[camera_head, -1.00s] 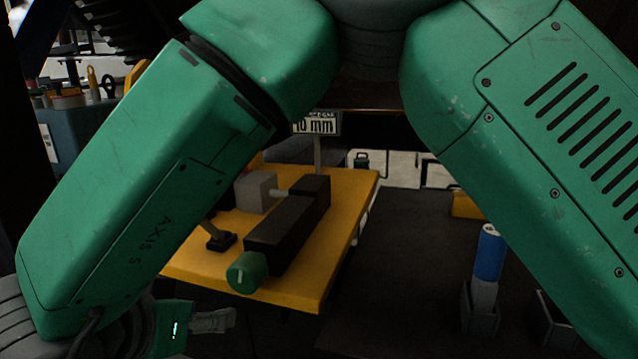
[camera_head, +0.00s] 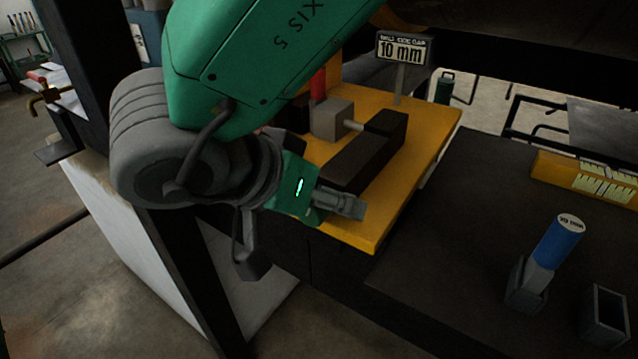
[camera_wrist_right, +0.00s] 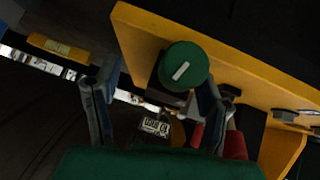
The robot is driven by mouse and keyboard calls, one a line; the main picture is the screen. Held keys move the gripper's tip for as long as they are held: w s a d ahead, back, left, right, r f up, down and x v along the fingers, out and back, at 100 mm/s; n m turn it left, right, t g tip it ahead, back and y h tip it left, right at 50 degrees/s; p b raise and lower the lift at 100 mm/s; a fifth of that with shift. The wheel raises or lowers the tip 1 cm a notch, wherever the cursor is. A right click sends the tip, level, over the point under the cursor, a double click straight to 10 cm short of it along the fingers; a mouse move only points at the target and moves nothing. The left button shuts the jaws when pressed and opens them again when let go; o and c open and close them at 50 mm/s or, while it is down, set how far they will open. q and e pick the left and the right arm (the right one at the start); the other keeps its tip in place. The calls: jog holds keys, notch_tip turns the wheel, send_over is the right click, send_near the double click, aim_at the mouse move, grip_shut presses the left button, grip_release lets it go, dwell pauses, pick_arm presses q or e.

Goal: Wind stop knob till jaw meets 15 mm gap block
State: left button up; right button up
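The green stop knob with a white line shows in the right wrist view (camera_wrist_right: 183,65); in the head view my wrist hides it. It sits on a yellow fixture plate (camera_head: 420,150) with a dark housing (camera_head: 365,158). A grey block (camera_head: 330,118), possibly the jaw, is joined by a rod to a dark block (camera_head: 388,124). The sign (camera_head: 401,50) reads 10 mm, not 15. My left gripper is out of view.
An empty dark holder (camera_head: 606,318) stands on the dark bench (camera_head: 450,240) at right. A yellow box (camera_head: 590,178) lies behind. A red part (camera_head: 318,86) rises beside the grey block. A dark post (camera_head: 180,270) and floor lie left.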

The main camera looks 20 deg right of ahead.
jog(key=shift+w+a+f, duration=0.25)
jog(key=shift+w+f, duration=0.2)
jog(key=shift+f, duration=0.35)
jog(key=a, duration=0.3)
jog(key=shift+a+h, duration=0.2)
jog(key=shift+h, duration=0.1)
jog(key=d, duration=0.3)
jog(key=shift+d+f, duration=0.1)
jog(key=c, duration=1.1)
jog(key=shift+d, duration=0.2)
jog(key=shift+c, duration=0.3)
jog(key=shift+w+a+f, duration=0.1)
jog(key=shift+w, duration=0.05)
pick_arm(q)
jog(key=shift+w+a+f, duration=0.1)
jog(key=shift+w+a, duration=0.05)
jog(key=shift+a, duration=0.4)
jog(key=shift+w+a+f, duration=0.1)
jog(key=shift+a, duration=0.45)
pick_arm(e)
jog(key=shift+a, duration=0.3)
